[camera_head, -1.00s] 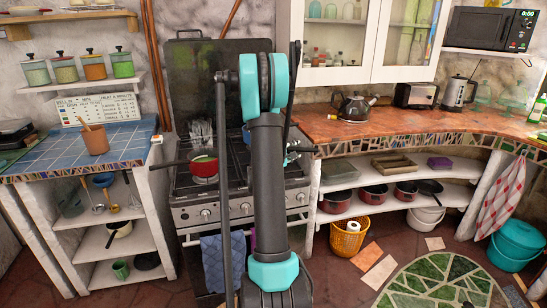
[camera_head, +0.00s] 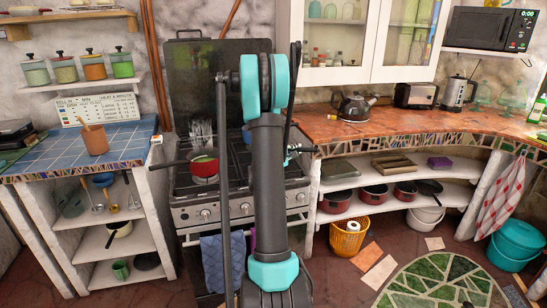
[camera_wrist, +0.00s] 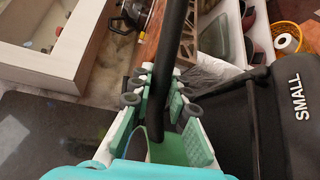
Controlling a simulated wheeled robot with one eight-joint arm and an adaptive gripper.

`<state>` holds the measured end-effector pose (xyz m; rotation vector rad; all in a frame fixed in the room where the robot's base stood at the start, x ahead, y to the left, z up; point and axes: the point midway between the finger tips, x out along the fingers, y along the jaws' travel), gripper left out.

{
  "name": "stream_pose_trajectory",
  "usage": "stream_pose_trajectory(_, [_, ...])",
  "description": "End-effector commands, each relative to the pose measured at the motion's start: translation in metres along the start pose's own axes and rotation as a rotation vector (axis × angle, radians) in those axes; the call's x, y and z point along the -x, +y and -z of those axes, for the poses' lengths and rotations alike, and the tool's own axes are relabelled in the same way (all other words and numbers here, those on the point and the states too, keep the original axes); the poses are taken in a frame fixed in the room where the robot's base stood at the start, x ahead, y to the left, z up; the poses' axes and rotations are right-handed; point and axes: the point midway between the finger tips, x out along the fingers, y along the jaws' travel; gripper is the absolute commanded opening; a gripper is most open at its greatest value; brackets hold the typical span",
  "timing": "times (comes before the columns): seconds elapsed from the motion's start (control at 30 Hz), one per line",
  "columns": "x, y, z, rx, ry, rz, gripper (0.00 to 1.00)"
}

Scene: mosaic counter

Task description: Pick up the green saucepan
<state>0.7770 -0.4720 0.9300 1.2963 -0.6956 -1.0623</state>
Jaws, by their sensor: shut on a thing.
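My gripper (camera_wrist: 160,110) shows in the wrist view with its green-padded fingers shut on a long black handle (camera_wrist: 158,82). The handle runs away from the camera past the fingertips. The pan body on this handle cannot be made out; a green patch between the fingers may be part of it or of my gripper. In the head view my arm covers most of this spot, and only a bit of the gripper (camera_head: 291,154) shows at the right side of the stove. No clearly green saucepan is visible there.
A red pan (camera_head: 204,168) with a green inside stands on the stove (camera_head: 189,192) left of my arm. The orange counter (camera_head: 400,120) holds a kettle (camera_head: 355,105) and a toaster (camera_head: 416,95). Dark red pots (camera_head: 374,193) stand on the shelf below.

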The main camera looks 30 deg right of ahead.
Motion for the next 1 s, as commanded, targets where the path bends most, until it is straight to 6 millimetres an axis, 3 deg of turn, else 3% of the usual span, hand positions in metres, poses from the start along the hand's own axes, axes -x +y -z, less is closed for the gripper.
stream_pose_trajectory(0.27, [0.001,0.002,0.000,0.000,0.000,-0.001,0.00])
stream_pose_trajectory(0.47, [0.003,0.019,-0.004,0.000,0.000,0.000,0.00])
stream_pose_trajectory(0.67, [0.009,0.055,-0.011,0.000,0.000,0.000,0.00])
stream_pose_trajectory(1.0, [0.020,0.134,-0.026,0.000,0.000,0.001,0.00])
